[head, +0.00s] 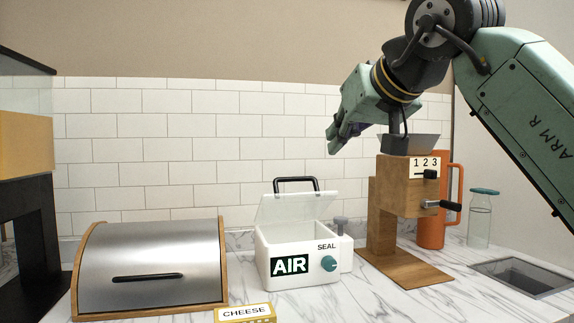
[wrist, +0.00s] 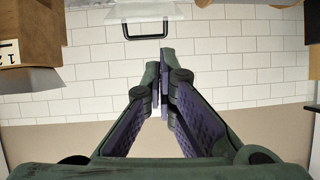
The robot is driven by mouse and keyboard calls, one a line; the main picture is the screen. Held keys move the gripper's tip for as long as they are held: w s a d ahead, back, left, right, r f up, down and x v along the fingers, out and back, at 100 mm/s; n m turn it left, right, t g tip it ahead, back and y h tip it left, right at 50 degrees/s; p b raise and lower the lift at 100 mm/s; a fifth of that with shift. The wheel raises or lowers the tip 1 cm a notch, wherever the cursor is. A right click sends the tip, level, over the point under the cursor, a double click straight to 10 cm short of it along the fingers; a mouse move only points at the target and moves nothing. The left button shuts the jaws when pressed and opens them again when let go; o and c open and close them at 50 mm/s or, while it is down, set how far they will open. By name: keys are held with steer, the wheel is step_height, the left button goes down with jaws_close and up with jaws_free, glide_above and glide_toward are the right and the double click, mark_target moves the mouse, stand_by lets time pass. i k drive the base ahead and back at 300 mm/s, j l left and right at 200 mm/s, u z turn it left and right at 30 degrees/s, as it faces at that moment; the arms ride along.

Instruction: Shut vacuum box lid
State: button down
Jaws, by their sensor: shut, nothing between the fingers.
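The vacuum box (head: 302,254) is a white box on the marble counter, with an AIR label, the word SEAL and a teal knob (head: 328,263) on its front. Its clear lid (head: 297,207) stands raised and tilted, with a black handle (head: 296,181) at its upper edge. In the wrist view the lid (wrist: 144,12) and its handle (wrist: 146,30) show at the top, beyond the fingertips. My gripper (head: 332,142) is above and to the right of the lid, apart from it. In the wrist view my gripper (wrist: 163,55) is shut and empty.
A wooden grinder (head: 388,220) with a crank stands right of the box, below my arm. Behind it are an orange jug (head: 433,228) and a glass bottle (head: 480,220). A bread bin (head: 150,270) stands left, and a CHEESE packet (head: 245,313) lies in front.

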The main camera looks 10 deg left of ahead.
mark_target(275, 181)
steer(key=i+j, duration=0.25)
steer(key=i, duration=0.15)
steer(key=i+j, duration=0.25)
steer(key=i, duration=0.15)
